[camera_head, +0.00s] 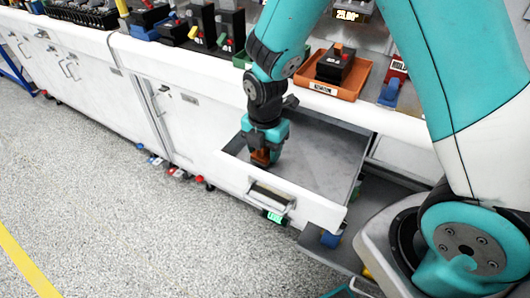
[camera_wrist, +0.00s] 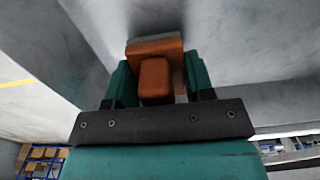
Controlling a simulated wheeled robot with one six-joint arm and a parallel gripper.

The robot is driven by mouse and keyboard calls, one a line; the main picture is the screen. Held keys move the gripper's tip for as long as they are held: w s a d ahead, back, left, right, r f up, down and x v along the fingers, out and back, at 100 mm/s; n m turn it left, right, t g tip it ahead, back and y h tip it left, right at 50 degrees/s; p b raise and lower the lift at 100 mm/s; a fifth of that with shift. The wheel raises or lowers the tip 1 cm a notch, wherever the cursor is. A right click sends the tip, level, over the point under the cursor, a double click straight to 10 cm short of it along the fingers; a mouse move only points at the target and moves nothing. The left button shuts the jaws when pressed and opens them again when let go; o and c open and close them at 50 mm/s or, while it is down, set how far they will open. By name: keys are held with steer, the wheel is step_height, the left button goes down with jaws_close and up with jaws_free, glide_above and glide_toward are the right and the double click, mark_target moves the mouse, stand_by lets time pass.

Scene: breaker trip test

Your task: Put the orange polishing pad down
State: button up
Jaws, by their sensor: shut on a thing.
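The orange polishing pad (camera_wrist: 155,80) is held between the two teal fingers of my gripper (camera_wrist: 160,85) in the wrist view. It has a block-like orange grip and a wider orange part with a greyish edge beyond it. In the head view, my gripper (camera_head: 264,150) points down inside an open drawer (camera_head: 310,165), near its left side, and the pad (camera_head: 261,157) shows orange below the fingers. The drawer floor around it is bare grey. I cannot tell whether the pad touches the drawer floor.
A white counter (camera_head: 190,60) runs above the drawer. On it, an orange tray (camera_head: 340,83) holds a black breaker, with several more devices further left. A lower drawer (camera_head: 375,205) also stands open. Several small coloured items (camera_head: 178,174) lie on the floor by the cabinet.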

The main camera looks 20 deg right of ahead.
steer(key=shift+f, duration=0.75)
steer(key=shift+f, duration=0.25)
steer(key=o, duration=0.9)
step_height(320, 180, up, 11)
steer(key=shift+r, duration=0.8)
steer(key=s+a+r+m+y, duration=0.1)
steer(key=s+r+m, duration=0.2)
steer(key=s+m, duration=0.3)
steer(key=s+a+r+m+y, duration=0.1)
steer(key=s+a+r+m, duration=0.1)
steer(key=s+r+m, duration=0.2)
steer(key=s+a+r+m+y, duration=0.1)
steer(key=s+r+m+y, duration=0.1)
steer(key=s+m, duration=0.6)
steer(key=shift+s+a+r, duration=0.1)
steer(key=shift+r, duration=0.35)
steer(key=shift+s+a+r, duration=0.1)
steer(key=shift+r, duration=0.35)
